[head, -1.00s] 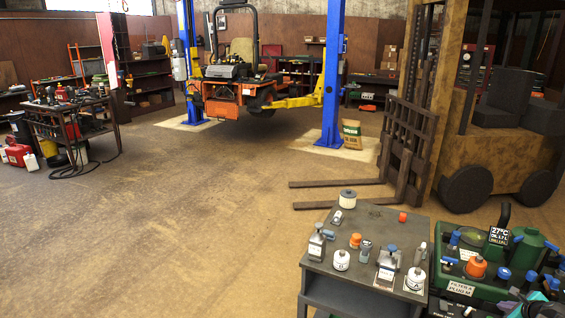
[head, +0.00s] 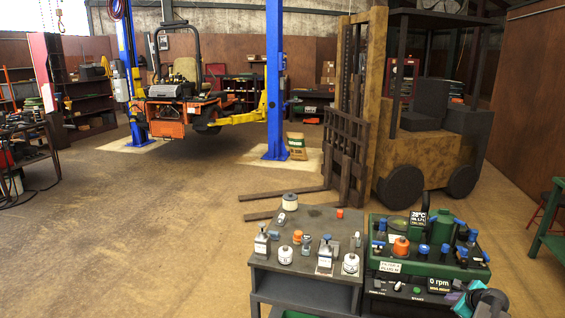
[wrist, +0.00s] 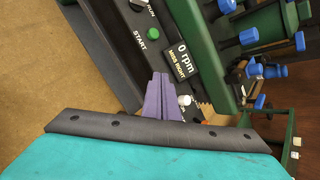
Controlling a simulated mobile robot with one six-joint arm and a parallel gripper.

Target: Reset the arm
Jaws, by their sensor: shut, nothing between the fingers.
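My gripper (wrist: 160,97) shows in the wrist view as purple fingers closed together with nothing between them. The fingertips lie in front of a dark panel (wrist: 139,50) with a green START button (wrist: 153,33) and a 0 rpm display (wrist: 182,60); I cannot tell whether they touch it. In the head view, teal, purple and dark parts of my arm (head: 484,303) show at the bottom right, beside the green console (head: 380,263). The fingertips are not clear there.
A grey cart (head: 318,224) with several bottles and caps stands left of the console. Beyond are a forklift (head: 428,160) with low forks, a blue lift post (head: 275,90) and a raised orange mower (head: 168,128). A green bench (head: 548,235) stands at right. Left floor is open.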

